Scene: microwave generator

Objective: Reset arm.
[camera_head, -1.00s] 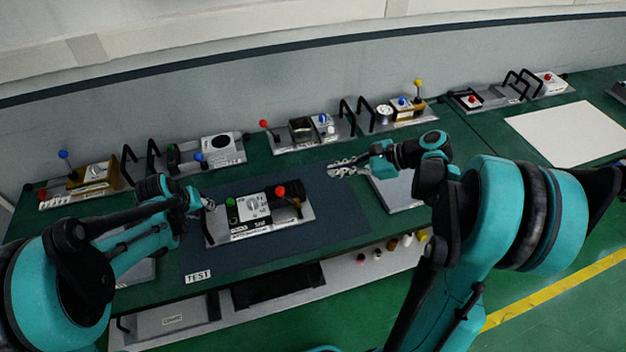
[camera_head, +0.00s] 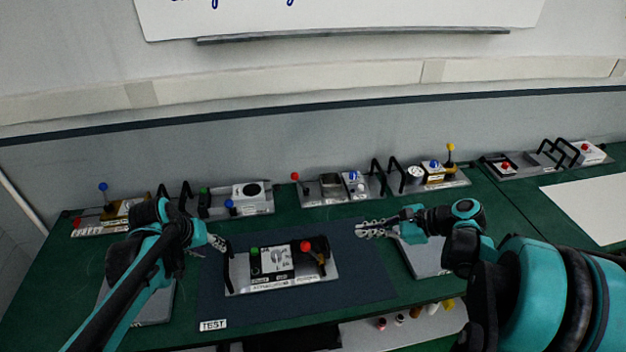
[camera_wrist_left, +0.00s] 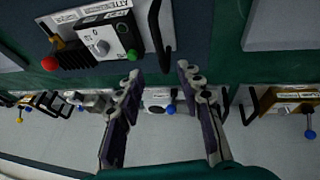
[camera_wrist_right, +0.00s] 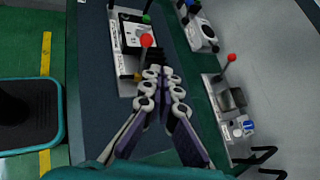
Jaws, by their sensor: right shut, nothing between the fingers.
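My left gripper (camera_head: 215,243) is in the head view just left of the grey panel unit (camera_head: 280,286) on the dark mat. In the left wrist view its fingers (camera_wrist_left: 160,75) are spread with nothing between them. My right gripper (camera_head: 375,229) is right of the panel unit, above the mat's right part. In the right wrist view its fingertips (camera_wrist_right: 159,73) are together and empty. The panel unit carries a green button (camera_head: 254,252), a red knob (camera_head: 305,246), a white dial plate (camera_head: 276,260) and black handles. Neither gripper visibly holds it.
The mat (camera_head: 370,285) bears a TEST label. Several modules with coloured levers and black handles line the table's back, including a red-lever unit (camera_head: 312,200) and yellow-lever unit (camera_head: 436,172). A grey plate (camera_head: 425,258) lies near my right forearm. A white sheet (camera_head: 590,205) lies far right.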

